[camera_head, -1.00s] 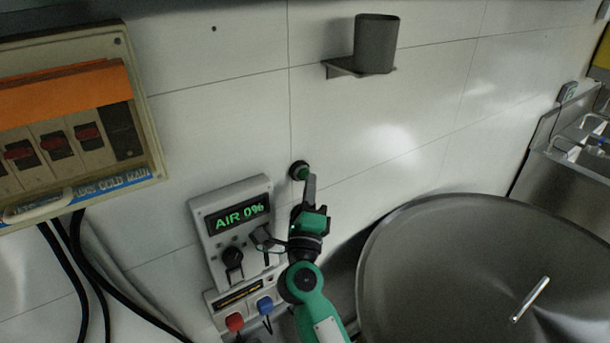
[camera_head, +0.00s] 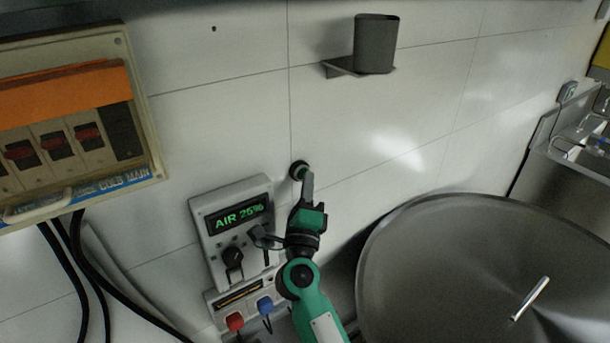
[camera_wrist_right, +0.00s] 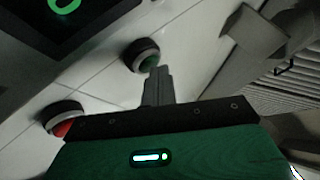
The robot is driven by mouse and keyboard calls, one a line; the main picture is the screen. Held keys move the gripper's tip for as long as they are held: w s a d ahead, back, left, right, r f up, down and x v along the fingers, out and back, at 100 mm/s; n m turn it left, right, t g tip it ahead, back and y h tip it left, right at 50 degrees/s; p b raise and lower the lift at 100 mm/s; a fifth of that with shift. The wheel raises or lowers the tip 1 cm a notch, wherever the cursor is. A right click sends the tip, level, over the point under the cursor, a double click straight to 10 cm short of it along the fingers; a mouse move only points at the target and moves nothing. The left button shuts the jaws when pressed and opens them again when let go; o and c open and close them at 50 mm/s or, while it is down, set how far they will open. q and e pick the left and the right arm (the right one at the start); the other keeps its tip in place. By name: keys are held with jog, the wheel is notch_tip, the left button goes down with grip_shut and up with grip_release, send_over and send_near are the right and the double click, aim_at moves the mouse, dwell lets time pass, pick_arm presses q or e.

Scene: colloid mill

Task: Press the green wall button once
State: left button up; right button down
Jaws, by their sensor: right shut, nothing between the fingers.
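The green wall button (camera_head: 298,170) has a dark round collar and sits on the white tiled wall, right of the display panel. My right gripper (camera_head: 308,176) is shut and empty, with its fingertips at the button and covering part of it. In the right wrist view the green button (camera_wrist_right: 147,60) shows just beyond the fingertips (camera_wrist_right: 157,70). The fingertips overlap its lower edge there; I cannot tell for sure whether they press on it. My left gripper is not in view.
A panel (camera_head: 236,219) reading "AIR 25%" or similar is left of my gripper, with red (camera_head: 234,321) and blue (camera_head: 265,305) plugs below. A breaker box (camera_head: 75,130) hangs at left. A grey cup (camera_head: 376,44) sits on a shelf above. A large steel lid (camera_head: 480,260) is at right.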

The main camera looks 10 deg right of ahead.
jog(key=shift+s, duration=0.15)
jog(key=shift+s+d+p, duration=0.25)
jog(key=shift+s+p, duration=0.1)
jog(key=shift+s, duration=0.3)
jog(key=s, duration=0.1)
jog(key=s+d, duration=0.1)
jog(key=s, duration=0.1)
jog(key=s+p, duration=0.1)
jog(key=shift+s+d, duration=0.35)
jog(key=shift+f, duration=0.1)
dwell(0.4)
